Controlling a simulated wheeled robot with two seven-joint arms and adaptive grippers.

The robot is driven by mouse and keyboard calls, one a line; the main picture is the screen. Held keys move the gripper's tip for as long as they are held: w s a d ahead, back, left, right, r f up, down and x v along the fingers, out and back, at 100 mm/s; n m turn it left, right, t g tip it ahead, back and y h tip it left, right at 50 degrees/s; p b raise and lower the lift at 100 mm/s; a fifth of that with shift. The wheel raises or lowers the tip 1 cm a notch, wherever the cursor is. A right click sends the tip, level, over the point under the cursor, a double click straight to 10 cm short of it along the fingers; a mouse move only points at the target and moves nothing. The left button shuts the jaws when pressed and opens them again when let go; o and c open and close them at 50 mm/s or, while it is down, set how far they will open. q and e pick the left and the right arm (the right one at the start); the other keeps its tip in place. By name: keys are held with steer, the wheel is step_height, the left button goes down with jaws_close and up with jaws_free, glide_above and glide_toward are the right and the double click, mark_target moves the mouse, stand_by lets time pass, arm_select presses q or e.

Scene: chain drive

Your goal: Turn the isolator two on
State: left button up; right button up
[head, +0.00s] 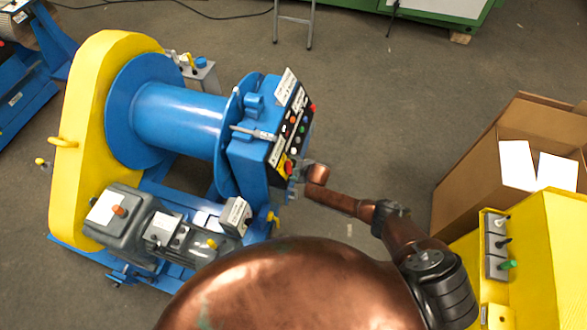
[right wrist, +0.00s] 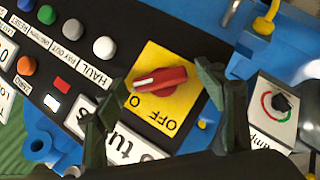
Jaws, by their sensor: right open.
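A red rotary knob (right wrist: 160,80) on a yellow plate (right wrist: 182,105) shows in the right wrist view; the plate reads OFF and O. I take it for the isolator, but I see no "two" label on it. The head view shows it as a small red and yellow patch (head: 287,168) low on the black control panel (head: 290,130) of the blue winch. My right gripper (right wrist: 162,78) is open, with one finger on each side of the knob; contact cannot be told. In the head view its arm reaches the panel from the right. My left gripper is not in view.
Several push buttons (right wrist: 72,28) sit beside the knob on the panel. A small black dial (right wrist: 281,103) on a white plate is at the right. A yellow box with switches (head: 497,243) and a cardboard box (head: 470,175) stand right.

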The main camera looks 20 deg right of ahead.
steer(key=v, duration=1.2)
stand_by(0.4)
steer(key=s+d+f+m+g+h+b, duration=0.1)
steer(key=s+d+f+m, duration=0.25)
steer(key=s+f, duration=0.45)
steer(key=s+d+f+m+g+h+b, duration=0.1)
steer(key=s+d+f+m+b, duration=0.25)
steer(key=f, duration=0.75)
steer(key=s+d+f+m+h+p, duration=0.1)
steer(key=s+d+f+m, duration=0.1)
steer(key=s+d+f, duration=0.6)
steer(key=s+a+f+m+g+b, duration=0.1)
steer(key=s+f, duration=0.5)
steer(key=s, duration=0.6)
steer(key=s+a+f+m+g+b, duration=0.1)
steer(key=s+f, duration=0.5)
steer(key=s, duration=0.7)
steer(key=s+a+f+m+g+b, duration=0.1)
steer(key=s+a+f+m+g, duration=0.1)
steer(key=s+f, duration=0.5)
steer(key=s+m+g, duration=0.1)
steer(key=s+m, duration=0.1)
steer(key=s, duration=0.4)
steer(key=shift+m, duration=0.4)
